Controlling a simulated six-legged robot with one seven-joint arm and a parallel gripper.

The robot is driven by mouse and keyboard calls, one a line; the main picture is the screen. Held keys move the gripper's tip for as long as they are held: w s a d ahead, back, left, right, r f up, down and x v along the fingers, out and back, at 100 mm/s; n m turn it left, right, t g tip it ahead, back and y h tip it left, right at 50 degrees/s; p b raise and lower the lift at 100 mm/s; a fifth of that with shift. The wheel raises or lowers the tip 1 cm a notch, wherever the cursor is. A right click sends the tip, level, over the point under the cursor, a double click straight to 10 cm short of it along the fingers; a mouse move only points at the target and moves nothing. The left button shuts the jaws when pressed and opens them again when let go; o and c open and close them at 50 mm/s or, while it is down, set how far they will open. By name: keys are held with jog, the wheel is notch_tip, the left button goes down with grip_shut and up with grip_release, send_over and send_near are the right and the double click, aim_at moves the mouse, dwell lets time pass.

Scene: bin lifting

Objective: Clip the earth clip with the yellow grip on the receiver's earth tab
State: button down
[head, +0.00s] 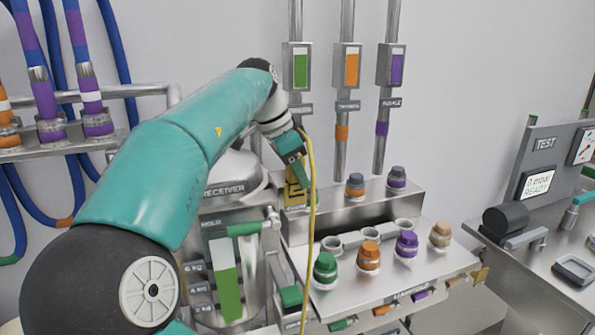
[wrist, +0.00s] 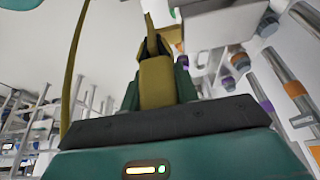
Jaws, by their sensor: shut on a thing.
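My gripper (head: 300,178) is at the right side of the steel receiver (head: 222,205), close in front of a yellow plate with dark markings (head: 294,194). In the wrist view it is shut on the yellow grip (wrist: 157,82) of the earth clip. The clip's narrower end (wrist: 151,38) points away from the jaws, beside a grey block. A yellow cable (head: 311,235) hangs down from the gripper. The earth tab cannot be made out clearly, and I cannot tell whether the clip touches it.
A steel bench (head: 385,262) with green, orange, purple and tan capped fittings stands right of the receiver. A green-handled lever (head: 245,229) is on the receiver's front. Vertical pipes rise behind. A test station (head: 545,150) stands at far right. Hoses hang at left.

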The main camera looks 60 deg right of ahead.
jog(key=c, duration=1)
grip_release()
jog(key=shift+o, duration=0.2)
jog(key=v, duration=1.3)
jog(key=shift+r, duration=0.35)
jog(key=shift+w+a, duration=0.15)
